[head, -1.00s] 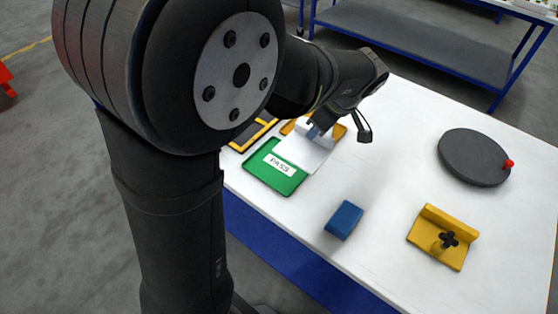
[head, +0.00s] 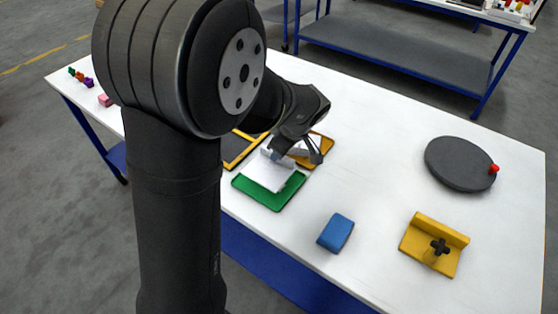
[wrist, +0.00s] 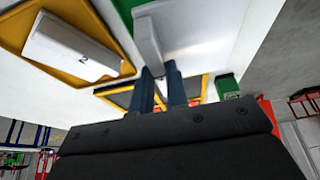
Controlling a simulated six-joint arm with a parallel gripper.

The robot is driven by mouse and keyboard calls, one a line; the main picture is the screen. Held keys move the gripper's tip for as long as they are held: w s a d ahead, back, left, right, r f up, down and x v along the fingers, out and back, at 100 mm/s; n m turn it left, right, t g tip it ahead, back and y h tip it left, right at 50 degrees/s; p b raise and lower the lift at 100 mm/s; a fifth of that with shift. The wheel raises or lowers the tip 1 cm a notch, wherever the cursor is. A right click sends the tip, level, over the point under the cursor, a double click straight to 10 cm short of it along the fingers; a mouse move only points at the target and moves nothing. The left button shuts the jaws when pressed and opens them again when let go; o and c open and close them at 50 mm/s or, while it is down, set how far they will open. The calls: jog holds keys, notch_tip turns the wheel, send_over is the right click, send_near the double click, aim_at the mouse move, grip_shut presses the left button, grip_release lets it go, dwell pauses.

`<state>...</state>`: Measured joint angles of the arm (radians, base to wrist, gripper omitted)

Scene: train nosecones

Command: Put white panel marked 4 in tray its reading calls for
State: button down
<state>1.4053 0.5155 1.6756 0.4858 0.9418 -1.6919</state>
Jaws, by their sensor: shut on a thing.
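My gripper (head: 282,152) is shut on a white panel (head: 268,172), gripping it by an upright white grip. The same panel shows in the wrist view (wrist: 190,28) beyond the blue fingers (wrist: 165,72). The number on it cannot be read. In the head view it lies over much of the green tray (head: 270,203), covering its label. Whether it touches the tray I cannot tell. A yellow tray (head: 326,152) beside it holds another white panel, whose dark mark shows in the wrist view (wrist: 70,48). A black tray with yellow edges (head: 240,147) is partly hidden behind my arm.
A blue block (head: 336,232), a yellow bracket with a black knob (head: 436,244) and a grey disc with a red knob (head: 460,164) stand to the right on the white table (head: 385,160). Small coloured pieces (head: 82,78) lie at the far left.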

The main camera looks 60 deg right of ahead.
aim_at(279, 161)
jog(key=shift+f, duration=1.95)
jog(key=shift+f, duration=0.15)
jog(key=c, duration=1.4)
grip_release()
jog(key=v, duration=1.2)
jog(key=shift+s, duration=0.1)
